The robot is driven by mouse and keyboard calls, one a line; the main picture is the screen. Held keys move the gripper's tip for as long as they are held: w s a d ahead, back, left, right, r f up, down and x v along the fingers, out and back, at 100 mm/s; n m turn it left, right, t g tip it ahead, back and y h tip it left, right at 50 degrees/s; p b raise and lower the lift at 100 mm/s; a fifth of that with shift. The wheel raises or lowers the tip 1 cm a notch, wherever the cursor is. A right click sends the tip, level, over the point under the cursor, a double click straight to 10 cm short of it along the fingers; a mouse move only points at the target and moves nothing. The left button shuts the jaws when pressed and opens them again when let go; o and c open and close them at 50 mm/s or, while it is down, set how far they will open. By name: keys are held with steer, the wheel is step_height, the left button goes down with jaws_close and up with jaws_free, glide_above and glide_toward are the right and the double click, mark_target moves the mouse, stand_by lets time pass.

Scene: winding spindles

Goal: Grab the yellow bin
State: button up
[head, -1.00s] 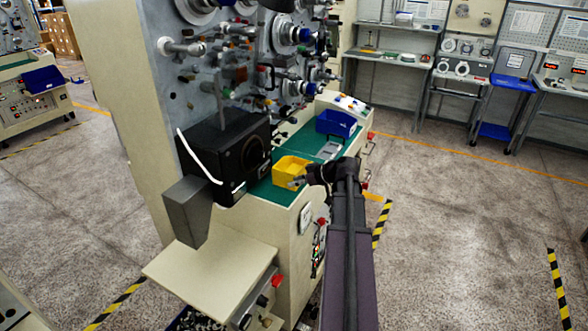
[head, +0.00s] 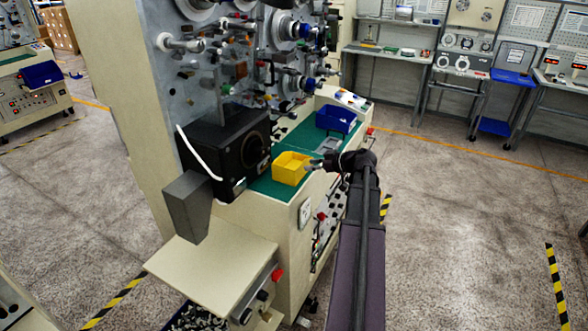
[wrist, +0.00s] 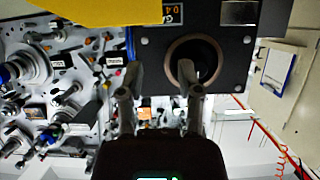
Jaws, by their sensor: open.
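The yellow bin (head: 288,175) sits upright on the green work surface (head: 262,188) of the winding machine, just right of a black box. My gripper (head: 311,166) is open and empty at the right side of the bin, close to its rim. I cannot tell whether it touches the bin. In the wrist view, both fingers of my gripper (wrist: 158,92) are spread with nothing between them. Part of the yellow bin (wrist: 95,10) shows at the top left edge there, outside the fingers; the rest of it is cut off.
The black box (head: 228,155) with a round opening stands left of the bin. A blue bin (head: 336,119) sits farther back on the green surface. Spindles and fittings (head: 255,60) cover the upright panel behind. The floor (head: 455,210) to the right is clear.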

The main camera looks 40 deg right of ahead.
steer(key=b+x, duration=0.2)
steer(key=x, duration=0.5)
steer(key=shift+w+a+f, duration=0.1)
steer(key=shift+w+a, duration=0.05)
steer(key=shift+b, duration=0.3)
steer(key=shift+b+x, duration=1.05)
steer(key=shift+x, duration=1.55)
steer(key=shift+f, duration=0.1)
jaws_close()
